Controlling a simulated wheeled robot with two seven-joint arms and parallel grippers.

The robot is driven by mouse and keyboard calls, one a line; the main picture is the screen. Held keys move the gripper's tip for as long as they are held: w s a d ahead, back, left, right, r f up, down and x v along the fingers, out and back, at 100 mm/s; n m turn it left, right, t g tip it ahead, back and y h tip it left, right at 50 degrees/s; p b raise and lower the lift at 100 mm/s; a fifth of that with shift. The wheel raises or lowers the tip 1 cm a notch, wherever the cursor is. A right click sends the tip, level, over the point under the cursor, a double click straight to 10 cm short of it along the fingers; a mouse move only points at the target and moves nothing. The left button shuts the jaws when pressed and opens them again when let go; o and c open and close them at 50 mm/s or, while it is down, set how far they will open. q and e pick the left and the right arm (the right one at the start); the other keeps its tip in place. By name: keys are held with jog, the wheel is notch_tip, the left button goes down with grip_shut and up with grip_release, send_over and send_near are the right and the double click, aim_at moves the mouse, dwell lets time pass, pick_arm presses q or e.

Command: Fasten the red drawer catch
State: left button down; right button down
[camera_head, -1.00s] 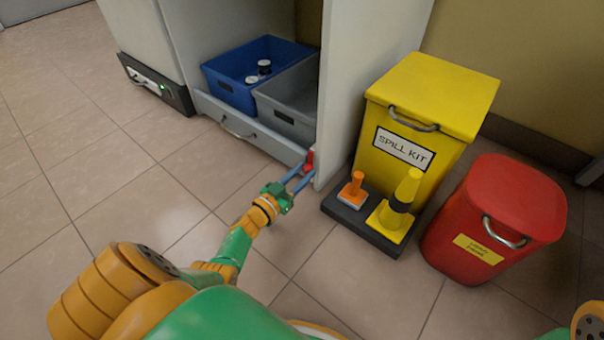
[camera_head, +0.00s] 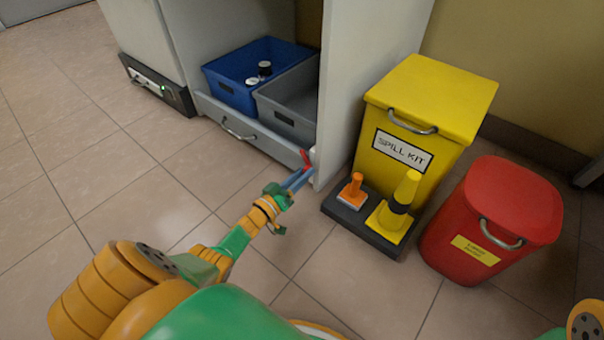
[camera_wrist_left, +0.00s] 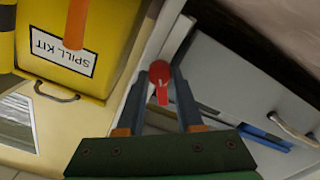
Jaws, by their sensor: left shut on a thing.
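The red drawer catch (camera_head: 306,157) is at the right end of the grey drawer front (camera_head: 262,138), beside the cabinet's side panel. My left gripper (camera_head: 303,174) reaches it from the front, its two blue-grey fingers shut on the catch. In the left wrist view the catch (camera_wrist_left: 161,78) shows as a round red knob with a short lever, between the fingertips of my left gripper (camera_wrist_left: 158,90). The drawer front (camera_wrist_left: 245,95) lies to the right there. The fingers hide part of the catch. My right gripper is not in view.
A blue bin (camera_head: 228,70) and a grey bin (camera_head: 283,118) sit behind the drawer front. Right of the cabinet panel (camera_head: 365,80) stand a yellow spill kit bin (camera_head: 450,90), a black base with a yellow cone (camera_head: 405,190), and a red bin (camera_head: 500,200). The left floor is clear.

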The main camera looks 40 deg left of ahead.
pick_arm(q)
jog(key=shift+f+n, duration=0.2)
jog(key=shift+n, duration=5.4)
jog(key=c, duration=0.5)
grip_release()
jog(key=shift+c, duration=0.2)
